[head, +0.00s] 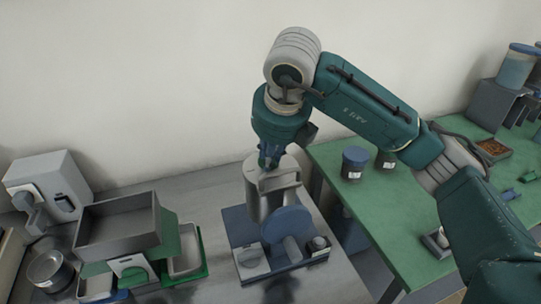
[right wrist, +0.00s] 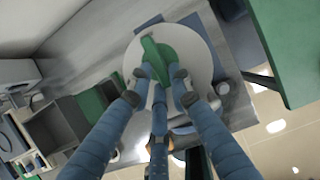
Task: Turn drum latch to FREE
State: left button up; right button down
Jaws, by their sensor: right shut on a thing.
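The drum (head: 262,196) is a grey metal cylinder on a blue base, with a blue disc in front. In the right wrist view its round pale top (right wrist: 198,62) carries a green latch (right wrist: 151,50), a bar over a green round patch. My right gripper (head: 269,163) points down onto the drum's top from above. In the right wrist view its blue fingers (right wrist: 160,84) are closed around the near end of the green latch. Any FREE marking is too small to read. My left gripper is not in view.
A grey open box (head: 118,228) and green trays (head: 187,262) stand left of the drum, beside a white machine (head: 48,185). A green table (head: 345,200) with blue-lidded jars (head: 355,162) is at the right. Some bare metal bench shows around the base.

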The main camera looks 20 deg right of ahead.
jog(key=shift+w+r, duration=0.1)
jog(key=shift+r, duration=0.05)
jog(key=c, duration=1.6)
grip_release()
jog(key=shift+o, duration=0.2)
jog(key=v, duration=1.2)
